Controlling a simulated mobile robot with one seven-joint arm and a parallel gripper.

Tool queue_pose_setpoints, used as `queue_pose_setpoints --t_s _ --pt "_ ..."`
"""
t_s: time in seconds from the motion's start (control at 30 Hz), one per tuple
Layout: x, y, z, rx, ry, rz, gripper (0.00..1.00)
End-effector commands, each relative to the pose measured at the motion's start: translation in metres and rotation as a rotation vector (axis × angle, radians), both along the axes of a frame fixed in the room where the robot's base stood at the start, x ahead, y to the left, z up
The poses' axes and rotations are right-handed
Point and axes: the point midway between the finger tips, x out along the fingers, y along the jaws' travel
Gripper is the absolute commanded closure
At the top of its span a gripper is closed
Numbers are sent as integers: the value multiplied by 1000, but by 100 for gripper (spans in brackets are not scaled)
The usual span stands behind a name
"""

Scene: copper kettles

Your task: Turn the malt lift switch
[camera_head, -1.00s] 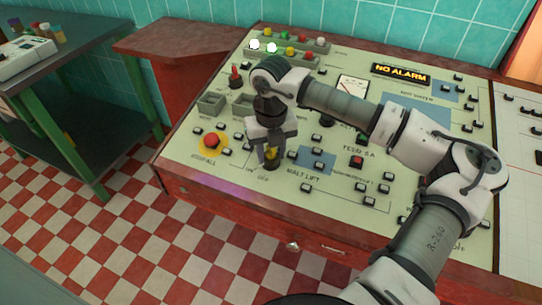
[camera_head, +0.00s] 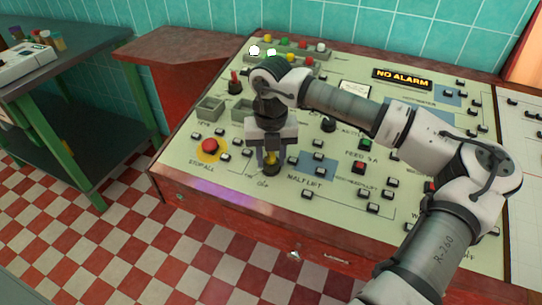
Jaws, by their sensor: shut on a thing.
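The malt lift switch (camera_head: 270,169) is a dark round knob with a yellow top near the front edge of the control panel. The labels "OFF" and "MALT LIFT" are printed beside it. My gripper (camera_head: 271,158) points down over it and is shut on the knob. The fingers and the wrist hide part of the knob, so its exact turn angle is hard to tell.
The panel (camera_head: 235,180) has a red stop button (camera_head: 209,146) on a yellow disc to the left. Several black buttons stand to the right, below a "NO ALARM" display (camera_head: 402,79). A green table (camera_head: 70,75) stands at the far left.

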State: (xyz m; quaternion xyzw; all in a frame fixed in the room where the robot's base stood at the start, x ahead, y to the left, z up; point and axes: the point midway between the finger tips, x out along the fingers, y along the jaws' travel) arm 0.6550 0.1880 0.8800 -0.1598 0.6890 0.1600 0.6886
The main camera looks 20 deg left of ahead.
Motion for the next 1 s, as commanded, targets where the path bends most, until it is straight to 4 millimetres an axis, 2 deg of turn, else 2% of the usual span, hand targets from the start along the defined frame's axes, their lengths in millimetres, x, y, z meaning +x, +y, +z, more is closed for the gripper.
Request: queue_pose_setpoints --t_s 0.17,0.2,0.37,0.73,0.87,1.0 --pt "0 0 1 2 -1 -2 87" --pt "0 0 1 2 -1 -2 62" --pt "0 0 1 1 0 -1 42" --pt "1 0 6 0 -2 -1 42" --pt "1 0 25 0 -5 0 42" --pt "1 0 57 0 -7 0 42"
